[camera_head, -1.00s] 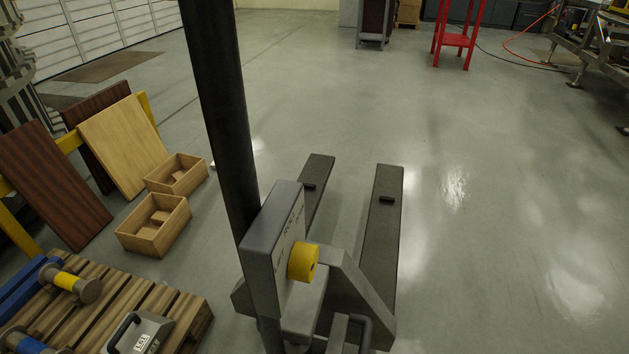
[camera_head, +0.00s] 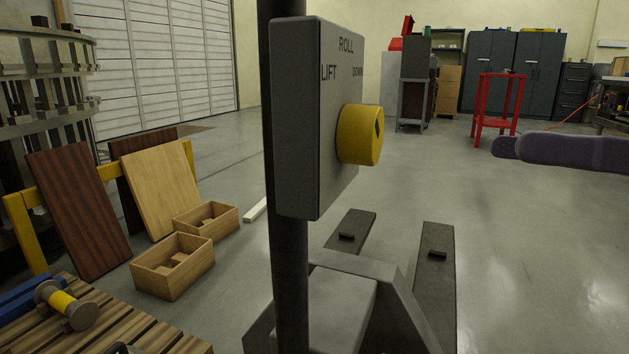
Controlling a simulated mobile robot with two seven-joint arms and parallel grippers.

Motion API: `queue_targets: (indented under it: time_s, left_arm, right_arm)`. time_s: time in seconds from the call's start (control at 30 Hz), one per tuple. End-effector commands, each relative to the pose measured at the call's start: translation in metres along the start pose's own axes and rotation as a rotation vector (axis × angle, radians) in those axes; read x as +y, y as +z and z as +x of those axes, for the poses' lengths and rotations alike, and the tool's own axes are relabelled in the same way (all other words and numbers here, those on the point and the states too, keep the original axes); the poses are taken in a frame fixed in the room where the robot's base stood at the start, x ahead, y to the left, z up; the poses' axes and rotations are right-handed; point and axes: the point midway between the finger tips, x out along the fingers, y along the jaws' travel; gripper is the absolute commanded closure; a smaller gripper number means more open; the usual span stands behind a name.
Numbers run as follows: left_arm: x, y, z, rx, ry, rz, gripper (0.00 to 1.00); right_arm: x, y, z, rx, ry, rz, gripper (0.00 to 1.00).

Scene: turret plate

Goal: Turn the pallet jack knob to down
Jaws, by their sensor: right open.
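The yellow knob (camera_head: 360,135) sticks out of the grey control box (camera_head: 296,120) on the pallet jack's dark post (camera_head: 290,260). The box is marked LIFT, ROLL and DOWN, with ROLL at the top and DOWN at the right. The knob's face is seen at a slant and has a small black mark; I cannot tell which label it points to. My right gripper (camera_head: 507,147) comes in from the right edge, open, at about the knob's height in the picture and apart from it. Its finger gap is hard to see.
The jack's two forks (camera_head: 435,285) reach away over the grey floor. Wooden boxes (camera_head: 173,268), leaning boards (camera_head: 160,185) and a slatted pallet (camera_head: 150,325) stand at the left. A red stand (camera_head: 497,105) and dark cabinets (camera_head: 513,75) are farther back.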

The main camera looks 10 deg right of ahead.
Motion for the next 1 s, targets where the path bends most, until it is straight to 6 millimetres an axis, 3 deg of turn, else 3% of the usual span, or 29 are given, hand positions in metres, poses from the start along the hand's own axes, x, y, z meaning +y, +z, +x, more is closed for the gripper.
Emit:
queue_targets:
  time_s: [0.6,1.0]
  left_arm:
    - [-0.001,0.000,0.001,0.001,-0.004,0.004,0.50]
    - [0.000,0.000,0.000,0.002,0.001,-0.003,0.50]
  right_arm:
    - [0.002,0.001,0.085,0.000,0.007,-0.004,0.14]
    - [0.002,0.000,0.098,0.002,0.006,-0.002,0.14]
